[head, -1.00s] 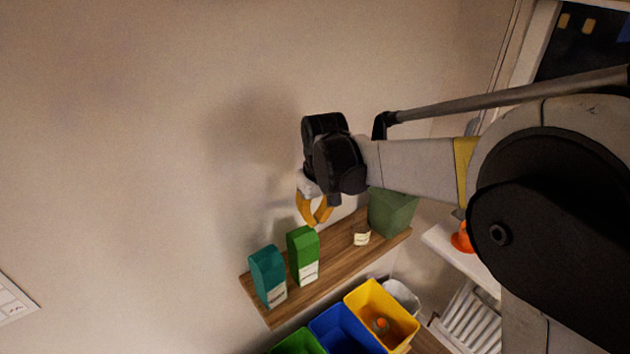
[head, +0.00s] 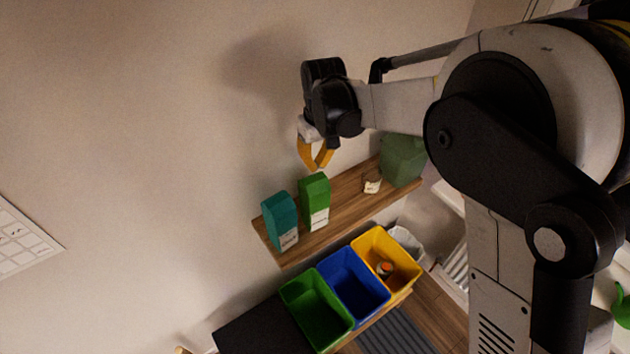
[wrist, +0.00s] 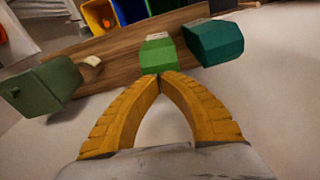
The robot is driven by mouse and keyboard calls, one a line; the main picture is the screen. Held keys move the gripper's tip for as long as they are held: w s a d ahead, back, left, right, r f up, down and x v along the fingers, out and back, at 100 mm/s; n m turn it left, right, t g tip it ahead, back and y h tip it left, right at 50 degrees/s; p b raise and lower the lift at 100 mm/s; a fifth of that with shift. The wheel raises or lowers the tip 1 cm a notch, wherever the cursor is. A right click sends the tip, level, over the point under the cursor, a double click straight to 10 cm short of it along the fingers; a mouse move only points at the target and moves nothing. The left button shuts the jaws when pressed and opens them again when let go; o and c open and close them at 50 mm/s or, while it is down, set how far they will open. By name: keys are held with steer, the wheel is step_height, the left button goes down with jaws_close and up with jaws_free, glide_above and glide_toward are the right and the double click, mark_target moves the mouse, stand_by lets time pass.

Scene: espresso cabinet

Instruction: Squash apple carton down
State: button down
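A bright green carton (head: 315,203) with a pale label stands upright on the wooden shelf, right of a teal carton (head: 280,222). The labels are too small to read, so I cannot tell which one is apple. My gripper (head: 319,169) has curved yellow fingers, hanging just above the green carton's top in the head view. In the wrist view my gripper (wrist: 160,78) has its fingertips together and nothing between them. They overlap the near edge of the green carton (wrist: 158,55); I cannot tell if they touch. The teal carton (wrist: 214,42) is to the right there.
The wooden shelf (head: 343,199) also holds a small pale cup-like item (head: 372,186) and a dull green container (head: 402,160). Below stand green (head: 291,293), blue (head: 330,270) and yellow (head: 368,243) bins. The wall behind the shelf is bare.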

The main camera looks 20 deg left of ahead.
steer(key=b, duration=0.2)
glide_above(320, 200)
steer(key=w+a, duration=0.2)
step_height(320, 200, down, 5)
steer(key=shift+w+r, duration=0.1)
step_height(320, 200, down, 10)
steer(key=b, duration=0.8)
steer(key=shift+r, duration=0.15)
steer(key=shift+r+p, duration=0.3)
steer(key=shift+p, duration=0.05)
steer(key=shift+s+d+r, duration=0.3)
steer(key=shift+s+d, duration=0.3)
steer(key=shift+s+d+r, duration=0.25)
steer(key=shift+s+d, duration=0.3)
steer(key=shift+w+a, duration=0.1)
step_height(320, 200, up, 12)
steer(key=shift+s+d, duration=0.45)
